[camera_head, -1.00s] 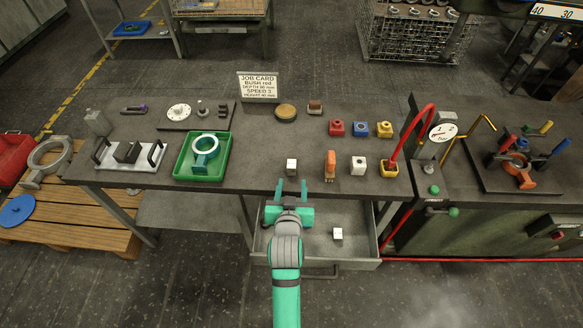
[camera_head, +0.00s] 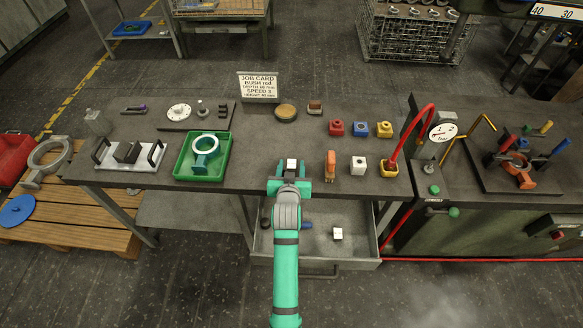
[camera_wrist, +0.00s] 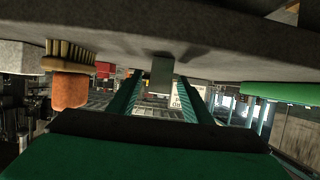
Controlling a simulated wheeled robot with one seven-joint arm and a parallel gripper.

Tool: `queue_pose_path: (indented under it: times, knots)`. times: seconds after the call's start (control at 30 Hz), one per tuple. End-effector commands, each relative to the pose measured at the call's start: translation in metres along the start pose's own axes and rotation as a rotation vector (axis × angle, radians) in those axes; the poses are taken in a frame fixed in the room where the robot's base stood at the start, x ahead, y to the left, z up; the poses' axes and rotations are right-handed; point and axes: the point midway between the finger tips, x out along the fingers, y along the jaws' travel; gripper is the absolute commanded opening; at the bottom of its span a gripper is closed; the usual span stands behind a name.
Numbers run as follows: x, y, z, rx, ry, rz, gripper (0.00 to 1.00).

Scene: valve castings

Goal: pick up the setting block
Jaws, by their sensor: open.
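A small block with a white top (camera_head: 291,163), which I take to be the setting block, stands upright on the bench near its front edge. In the wrist view, where the bench appears upside down, the block (camera_wrist: 162,73) looks grey and lies between the fingertips. My gripper (camera_head: 290,170) is open at the bench's front edge, with one finger on each side of the block. The fingers (camera_wrist: 160,84) show a gap on both sides of it. A similar white block (camera_head: 337,233) lies in the open drawer (camera_head: 358,249) below.
A green tray (camera_head: 181,172) with a ring casting (camera_head: 204,147) is to the left. The bench behind the block is clear up to a round brown-topped item (camera_head: 286,111).

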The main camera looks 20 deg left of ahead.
Motion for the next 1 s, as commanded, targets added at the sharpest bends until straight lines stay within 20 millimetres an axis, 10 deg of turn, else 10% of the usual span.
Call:
queue_pose_path:
  times: [0.33, 0.53, 1.0]
  knots:
    - [0.008, 0.0, 0.0, 0.0, 0.001, 0.0, 0.45]
    - [0.008, 0.0, 0.0, 0.001, 0.001, 0.0, 0.0]
    - [0.002, 0.0, -0.016, 0.001, 0.007, 0.0, 0.0]
